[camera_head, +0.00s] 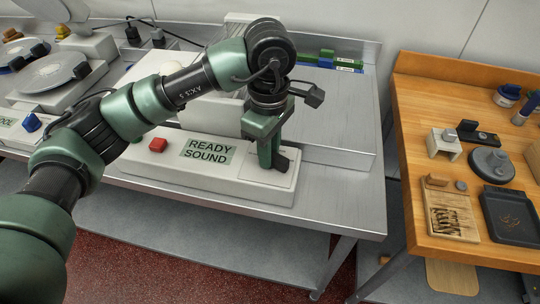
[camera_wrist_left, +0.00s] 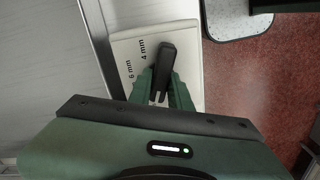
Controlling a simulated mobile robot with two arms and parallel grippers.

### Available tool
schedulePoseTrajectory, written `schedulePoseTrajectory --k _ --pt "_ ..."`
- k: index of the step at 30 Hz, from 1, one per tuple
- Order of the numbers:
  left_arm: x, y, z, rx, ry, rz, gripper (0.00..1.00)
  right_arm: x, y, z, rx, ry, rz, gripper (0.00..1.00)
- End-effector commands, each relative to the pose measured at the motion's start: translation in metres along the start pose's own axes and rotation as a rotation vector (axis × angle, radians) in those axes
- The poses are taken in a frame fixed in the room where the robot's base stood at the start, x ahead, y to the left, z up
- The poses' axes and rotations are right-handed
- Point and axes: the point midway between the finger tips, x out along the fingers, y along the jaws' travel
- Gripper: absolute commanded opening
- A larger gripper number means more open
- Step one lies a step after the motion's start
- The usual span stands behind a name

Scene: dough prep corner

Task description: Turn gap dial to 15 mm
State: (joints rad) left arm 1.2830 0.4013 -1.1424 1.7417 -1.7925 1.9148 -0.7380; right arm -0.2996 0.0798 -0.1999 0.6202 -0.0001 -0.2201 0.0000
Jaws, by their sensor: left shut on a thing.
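The gap dial is a black lever-like knob (camera_head: 281,163) at the right end of the white machine base (camera_head: 255,190). In the left wrist view the dial (camera_wrist_left: 167,58) stands beside printed marks "4 mm" and "6 mm"; no 15 mm mark is visible. My left gripper (camera_head: 270,157) reaches down over the dial from above. In the left wrist view its green fingers (camera_wrist_left: 164,84) are shut on the dial, one on each side. The fingers and arm hide part of the dial and its scale. My right gripper is not in view.
A panel reading "READY SOUND" (camera_head: 208,151) and a red button (camera_head: 157,145) sit left of the dial. The steel table (camera_head: 340,195) has bare room to the right. A wooden table (camera_head: 415,190) with several small items stands further right, across a gap.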

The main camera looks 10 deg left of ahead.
Motion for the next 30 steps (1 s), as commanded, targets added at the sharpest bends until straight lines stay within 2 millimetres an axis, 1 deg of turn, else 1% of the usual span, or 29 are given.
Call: schedulePoseTrajectory --k 2,3,5,6,17,20,30 --pt "0.000 0.000 0.000 -0.002 -0.001 0.000 0.00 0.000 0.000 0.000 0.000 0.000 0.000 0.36" --pt "0.000 0.000 0.000 -0.002 -0.001 0.000 0.25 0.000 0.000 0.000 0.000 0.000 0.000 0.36" --pt "0.000 0.000 0.000 -0.001 -0.001 0.000 0.41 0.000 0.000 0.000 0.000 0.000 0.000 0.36" --pt "0.000 0.000 0.000 -0.001 -0.001 0.000 0.45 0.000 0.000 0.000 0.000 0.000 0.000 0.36" --pt "-0.003 0.000 0.000 0.001 0.000 0.000 0.45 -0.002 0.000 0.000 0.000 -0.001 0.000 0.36" --pt "-0.010 0.000 0.000 0.001 0.001 0.001 0.45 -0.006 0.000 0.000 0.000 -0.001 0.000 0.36" --pt "-0.044 0.001 0.000 0.002 0.001 0.001 0.45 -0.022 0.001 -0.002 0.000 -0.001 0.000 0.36"
